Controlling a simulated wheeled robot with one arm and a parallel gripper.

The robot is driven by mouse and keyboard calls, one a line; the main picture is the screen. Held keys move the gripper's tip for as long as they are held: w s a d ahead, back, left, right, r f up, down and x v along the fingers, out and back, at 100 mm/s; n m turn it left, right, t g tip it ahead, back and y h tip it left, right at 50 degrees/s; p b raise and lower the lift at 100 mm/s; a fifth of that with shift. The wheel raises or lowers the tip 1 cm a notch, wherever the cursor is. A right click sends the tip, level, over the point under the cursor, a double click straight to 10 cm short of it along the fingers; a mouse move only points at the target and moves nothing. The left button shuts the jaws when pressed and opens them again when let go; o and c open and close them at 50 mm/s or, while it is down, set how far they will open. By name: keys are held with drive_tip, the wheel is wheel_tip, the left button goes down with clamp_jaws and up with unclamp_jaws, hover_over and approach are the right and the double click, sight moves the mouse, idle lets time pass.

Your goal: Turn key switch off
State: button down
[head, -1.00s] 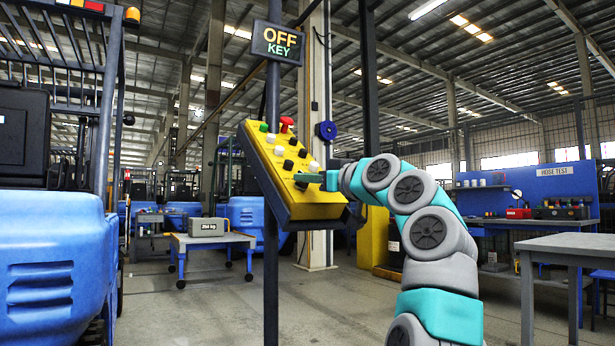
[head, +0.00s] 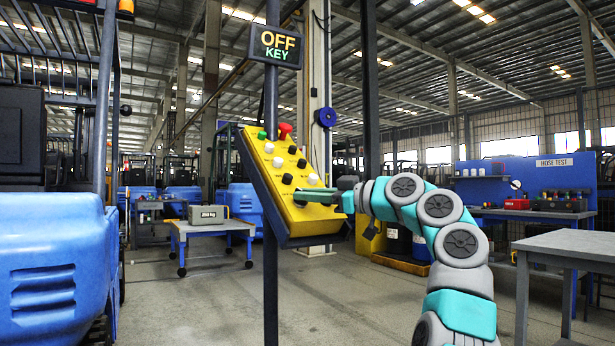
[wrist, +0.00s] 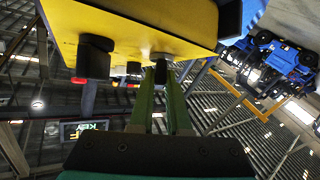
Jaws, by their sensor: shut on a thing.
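A yellow control panel (head: 262,170) is mounted tilted on a dark post, with a sign reading OFF KEY (head: 276,46) above it. It carries green, red, white and black controls. My gripper (head: 297,197) reaches in from the right to the panel's lower part. In the wrist view my gripper (wrist: 162,80) has its green fingers closed together around a small dark control (wrist: 162,60) on the yellow face. Its details are hidden, so I cannot tell if it is the key or which way it is turned. A larger black knob (wrist: 95,55) is beside it, untouched.
A blue forklift (head: 50,260) stands close on the left. A wheeled table (head: 210,228) with a grey weight (head: 208,214) is behind the panel. A grey table (head: 570,245) is at the right. Open floor lies around the post.

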drive_tip(key=shift+w+d+r+n+g+p, duration=0.1)
drive_tip(key=shift+r+n+g+p, duration=0.15)
drive_tip(key=shift+n+g+p, duration=0.45)
drive_tip(key=shift+p, duration=0.4)
drive_tip(key=shift+f+n, duration=0.2)
drive_tip(key=shift+n, duration=0.2)
drive_tip(key=c, duration=0.9)
unclamp_jaws()
drive_tip(key=v, duration=0.7)
drive_tip(key=shift+d+f+b, duration=0.1)
drive_tip(key=shift+d+b, duration=0.25)
